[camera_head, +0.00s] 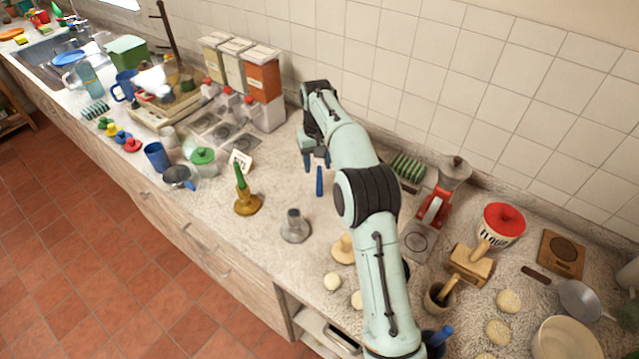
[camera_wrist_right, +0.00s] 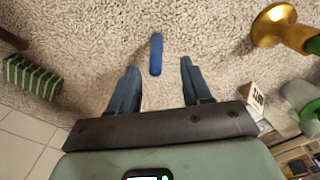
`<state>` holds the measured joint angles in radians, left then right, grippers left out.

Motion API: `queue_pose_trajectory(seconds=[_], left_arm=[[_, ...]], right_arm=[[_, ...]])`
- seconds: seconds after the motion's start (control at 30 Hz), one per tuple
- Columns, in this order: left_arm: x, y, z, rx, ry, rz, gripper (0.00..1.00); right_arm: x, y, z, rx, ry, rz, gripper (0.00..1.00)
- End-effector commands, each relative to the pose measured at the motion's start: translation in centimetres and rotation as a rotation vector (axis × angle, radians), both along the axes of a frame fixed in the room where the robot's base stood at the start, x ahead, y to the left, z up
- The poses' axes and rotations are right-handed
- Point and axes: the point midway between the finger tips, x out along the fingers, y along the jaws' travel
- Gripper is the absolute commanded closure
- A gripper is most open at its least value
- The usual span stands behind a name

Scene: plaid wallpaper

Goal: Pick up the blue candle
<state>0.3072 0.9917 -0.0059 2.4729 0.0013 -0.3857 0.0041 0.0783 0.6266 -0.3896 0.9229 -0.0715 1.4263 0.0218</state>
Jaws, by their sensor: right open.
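The blue candle (camera_head: 319,181) is a slim blue stick on the stone-textured counter, just in front of my right gripper. It also shows in the right wrist view (camera_wrist_right: 156,54), top centre, ahead of and between the fingers. My right gripper (camera_head: 316,161) is open with nothing between its jaws, and its two blue-grey fingers (camera_wrist_right: 158,68) point toward the candle. I cannot tell how high the fingers are above the counter. My left gripper is not in view.
A gold holder with a green candle (camera_head: 246,203) and a grey metal holder (camera_head: 295,228) stand to the left and front. A small sign (camera_head: 240,162) is left, a green-striped rack (camera_head: 407,167) right. The tiled wall (camera_head: 450,60) runs behind. Counter around the candle is clear.

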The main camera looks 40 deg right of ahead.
Motion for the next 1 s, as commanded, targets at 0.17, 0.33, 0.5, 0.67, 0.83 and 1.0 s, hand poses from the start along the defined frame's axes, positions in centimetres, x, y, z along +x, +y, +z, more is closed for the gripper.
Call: queue_pose_trajectory(seconds=[0.17,0.33,0.5,0.67,0.83,1.0], left_arm=[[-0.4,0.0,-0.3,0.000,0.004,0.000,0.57],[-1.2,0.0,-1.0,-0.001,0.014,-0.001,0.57],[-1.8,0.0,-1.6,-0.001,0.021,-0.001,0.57],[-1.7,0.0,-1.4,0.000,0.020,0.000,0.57],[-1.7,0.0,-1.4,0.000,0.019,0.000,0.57],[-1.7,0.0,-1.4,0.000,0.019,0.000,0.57]], right_arm=[[-0.1,-0.2,-1.0,-0.001,0.001,-0.001,0.51],[-0.3,-0.7,-3.5,0.000,0.003,-0.003,0.51],[-0.2,-0.7,-5.4,0.000,0.000,-0.003,0.51],[-0.1,-0.7,-5.3,0.000,-0.003,-0.002,0.51],[-0.1,-0.6,-5.3,0.000,-0.003,-0.002,0.90],[-0.1,-0.6,-5.2,0.000,-0.003,-0.002,1.00]])
